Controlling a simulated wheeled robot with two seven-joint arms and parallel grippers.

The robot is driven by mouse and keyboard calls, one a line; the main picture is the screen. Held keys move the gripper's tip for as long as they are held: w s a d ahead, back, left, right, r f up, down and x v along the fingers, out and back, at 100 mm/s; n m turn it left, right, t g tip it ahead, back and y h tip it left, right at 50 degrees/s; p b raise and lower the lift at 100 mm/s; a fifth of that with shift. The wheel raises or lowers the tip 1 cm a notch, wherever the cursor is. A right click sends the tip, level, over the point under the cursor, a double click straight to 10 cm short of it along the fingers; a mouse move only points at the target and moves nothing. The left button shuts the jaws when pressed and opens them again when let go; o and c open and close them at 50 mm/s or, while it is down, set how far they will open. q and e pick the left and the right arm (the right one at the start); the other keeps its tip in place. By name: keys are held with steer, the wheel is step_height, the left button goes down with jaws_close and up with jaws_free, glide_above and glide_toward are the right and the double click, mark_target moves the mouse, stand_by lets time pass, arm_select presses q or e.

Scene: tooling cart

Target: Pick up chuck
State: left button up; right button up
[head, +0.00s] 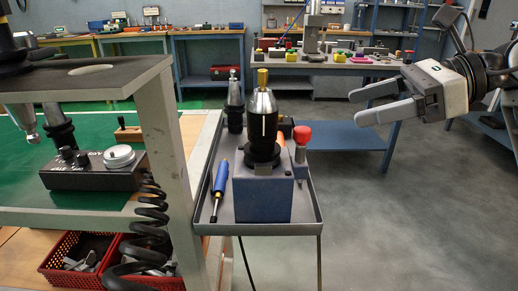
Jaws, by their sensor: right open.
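A chuck with a black body, silver cone and brass-coloured tip (263,115) stands upright in a blue block (263,197) on the grey cart tray (311,222). My left gripper does not show.
A red-knobbed lever (302,135) stands right of the front chuck. A blue screwdriver (219,186) lies on the tray's left. A grey frame post (166,150) and shelf (90,75) stand left. A bench (340,67) with parts is behind. Right floor is clear.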

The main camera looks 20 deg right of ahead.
steer(key=p, duration=0.1)
glide_toward(276, 132)
steer(key=x, duration=0.7)
steer(key=p+x, duration=0.1)
steer(key=x, duration=0.1)
steer(key=shift+w+d+f, duration=0.1)
steer(key=shift+w+d, duration=0.05)
steer(key=shift+w, duration=0.2)
steer(key=shift+w+a+f, duration=0.2)
steer(key=shift+a+f, duration=0.05)
steer(key=shift+a, duration=0.15)
steer(key=c, duration=1.4)
steer(key=shift+w+r, duration=0.1)
steer(key=shift+r, duration=0.75)
steer(key=shift+c, duration=0.3)
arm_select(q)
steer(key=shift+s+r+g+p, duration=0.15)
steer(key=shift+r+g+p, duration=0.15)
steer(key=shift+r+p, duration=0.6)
arm_select(e)
step_height(276, 132, up, 17)
steer(key=shift+f, duration=0.1)
